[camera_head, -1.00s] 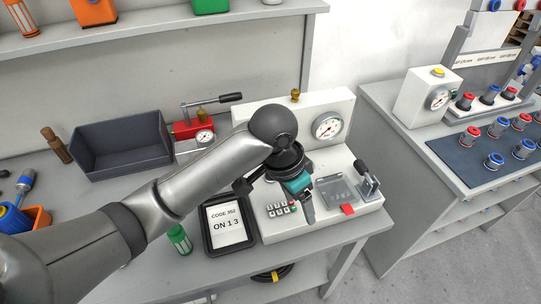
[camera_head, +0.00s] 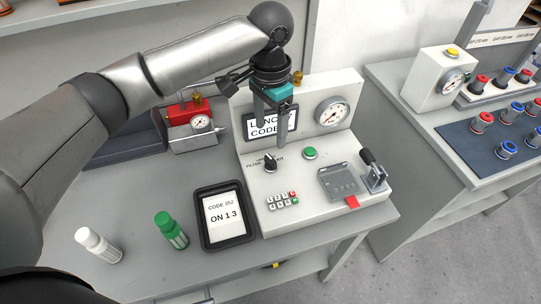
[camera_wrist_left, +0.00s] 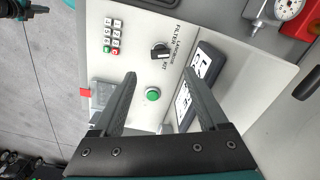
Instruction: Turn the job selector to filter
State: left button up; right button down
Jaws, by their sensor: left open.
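The job selector (camera_head: 270,162) is a black knob on the white tester panel (camera_head: 247,188), with FILTER printed at its left in the head view. In the left wrist view the knob (camera_wrist_left: 160,51) sits beside the printed words FILTER and KIT. My left gripper (camera_head: 272,118) is open and empty, above and behind the knob, in front of the display (camera_head: 291,121). In the left wrist view its fingertips (camera_wrist_left: 160,74) are spread apart, with the knob beyond them. What seems to be my right gripper (camera_wrist_left: 30,13) shows small in that view's corner.
A green button (camera_head: 310,153), a keypad (camera_head: 282,200), a hinged clear cover (camera_head: 339,181) and a lever (camera_head: 372,168) share the panel. A tray (camera_head: 226,240) with a CODE 352, ON 1 3 card stands left.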

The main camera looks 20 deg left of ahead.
aim_at(271, 158)
pick_arm(q)
notch_tip(271, 158, down, 10)
jog(key=shift+r+b, duration=0.1)
jog(key=shift+b, duration=0.8)
jog(key=shift+c, duration=0.2)
grip_shut()
